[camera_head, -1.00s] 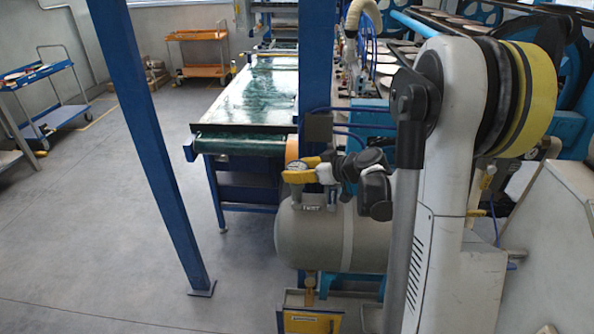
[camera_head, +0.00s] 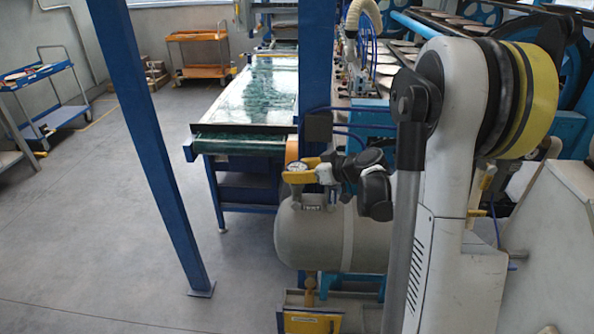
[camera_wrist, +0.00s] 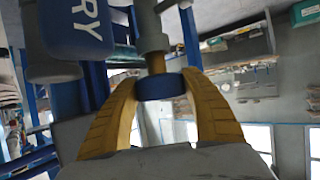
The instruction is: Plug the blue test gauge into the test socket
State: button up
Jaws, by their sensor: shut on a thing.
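The blue test gauge (camera_wrist: 160,87) shows in the wrist view between the two yellow fingers of my gripper (camera_wrist: 165,100), which is shut on it. Its brass stem (camera_wrist: 156,63) runs to a grey fitting (camera_wrist: 151,36), and the two line up. I cannot tell how deep the stem sits. In the head view, my gripper (camera_head: 299,177) is above the left end of a grey tank, at a fitting with a small dark-lettered label (camera_head: 310,207), apparently the test socket. The gauge's pale dial (camera_head: 298,166) shows there, small and partly covered by the fingers.
The grey tank (camera_head: 330,245) lies below my gripper. A blue post (camera_head: 315,60) stands close behind, and another blue post (camera_head: 155,150) stands to the left. A blue lettered cylinder (camera_wrist: 75,28) is beside the fitting. The floor (camera_head: 90,230) at left is clear.

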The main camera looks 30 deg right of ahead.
jog(key=shift+f+b, duration=0.35)
jog(key=shift+f, duration=0.15)
jog(key=o, duration=1)
jog(key=shift+r, duration=0.1)
jog(key=p+v, duration=0.3)
jog(key=v, duration=0.8)
